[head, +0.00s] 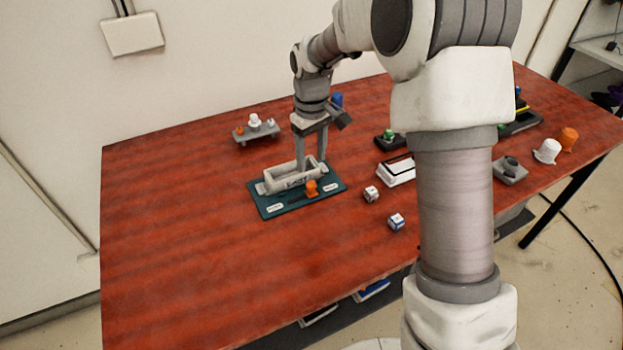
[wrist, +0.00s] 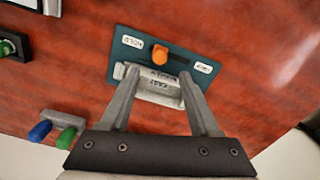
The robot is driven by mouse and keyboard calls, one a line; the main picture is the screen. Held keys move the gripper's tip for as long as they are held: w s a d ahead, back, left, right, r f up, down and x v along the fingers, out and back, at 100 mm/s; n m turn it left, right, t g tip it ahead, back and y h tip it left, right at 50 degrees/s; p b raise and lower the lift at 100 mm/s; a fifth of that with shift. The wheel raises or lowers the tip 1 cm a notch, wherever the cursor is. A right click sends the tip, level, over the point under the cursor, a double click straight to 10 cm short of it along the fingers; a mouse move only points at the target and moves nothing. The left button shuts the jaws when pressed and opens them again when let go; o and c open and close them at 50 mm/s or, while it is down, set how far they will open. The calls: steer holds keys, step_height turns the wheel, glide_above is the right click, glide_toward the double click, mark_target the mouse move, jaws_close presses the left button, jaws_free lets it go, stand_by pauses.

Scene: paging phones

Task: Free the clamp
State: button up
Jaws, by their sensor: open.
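The clamp is a teal board (head: 264,206) with a pale grey part (head: 285,181) and an orange knob (head: 311,187) on it; the board also shows in the wrist view (wrist: 122,68). In the wrist view the knob (wrist: 160,54) sits in a dark slot (wrist: 181,60), at the end near a white label reading HOLD (wrist: 132,42). A second label (wrist: 204,68) at the other end is unreadable. My gripper (wrist: 160,78) is open and empty, its fingertips over the grey part and short of the knob. I cannot tell whether they touch the grey part.
A small grey stand (head: 256,133) with white and orange knobs is behind the board. Two small cubes (head: 371,194) (head: 396,222), a white-topped box (head: 398,170) and a dark box with a green button (head: 389,138) lie to the right. The table's front left is clear.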

mark_target(312, 184)
step_height(312, 184, down, 8)
steer(key=shift+r, duration=0.25)
jaws_close()
stand_by(0.3)
stand_by(1.1)
